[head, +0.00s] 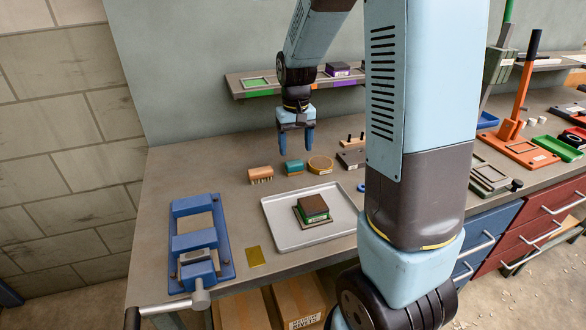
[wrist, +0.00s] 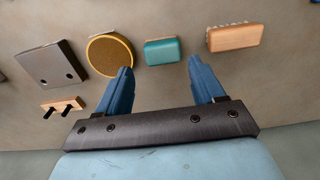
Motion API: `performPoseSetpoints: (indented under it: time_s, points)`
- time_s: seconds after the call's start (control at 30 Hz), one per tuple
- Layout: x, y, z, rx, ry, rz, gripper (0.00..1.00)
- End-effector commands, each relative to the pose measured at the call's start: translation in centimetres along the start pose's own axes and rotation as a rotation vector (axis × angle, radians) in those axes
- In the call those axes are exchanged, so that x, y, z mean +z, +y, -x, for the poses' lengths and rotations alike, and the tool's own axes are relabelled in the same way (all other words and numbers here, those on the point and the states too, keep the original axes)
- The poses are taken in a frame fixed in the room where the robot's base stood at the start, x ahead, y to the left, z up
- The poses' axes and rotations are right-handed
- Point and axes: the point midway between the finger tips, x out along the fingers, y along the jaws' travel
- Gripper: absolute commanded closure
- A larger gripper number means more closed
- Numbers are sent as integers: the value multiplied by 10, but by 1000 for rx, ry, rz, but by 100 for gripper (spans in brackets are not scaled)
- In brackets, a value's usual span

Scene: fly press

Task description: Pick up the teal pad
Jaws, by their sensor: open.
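The teal pad (head: 293,168) is a small block with a teal side and a brownish top edge, lying on the bench between a wooden brush and a round yellow-rimmed disc. In the wrist view the teal pad (wrist: 162,51) lies beyond the fingertips, roughly in line with the gap between them. My gripper (head: 296,150) is open and empty, above the bench close to the pad. In the wrist view my gripper's blue fingers (wrist: 159,70) are spread wide and do not touch the pad.
The wooden brush (wrist: 234,37) and the round disc (wrist: 109,54) flank the pad closely. A grey tray (head: 285,236) with a dark block on it lies nearer. A blue clamp fixture (head: 200,240) stands at left. A shelf (head: 275,90) runs along the wall behind.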

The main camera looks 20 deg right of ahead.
Motion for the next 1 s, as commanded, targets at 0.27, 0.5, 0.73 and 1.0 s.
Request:
performPoseSetpoints:
  time_s: [0.27,0.5,0.73,1.0]
  points:
    - [0,0,-20,0,0,0,32]
    - [-2,-3,-49,0,-3,-1,32]
    - [-2,-3,-70,0,-1,-1,32]
    - [-2,-3,-71,0,1,-1,34]
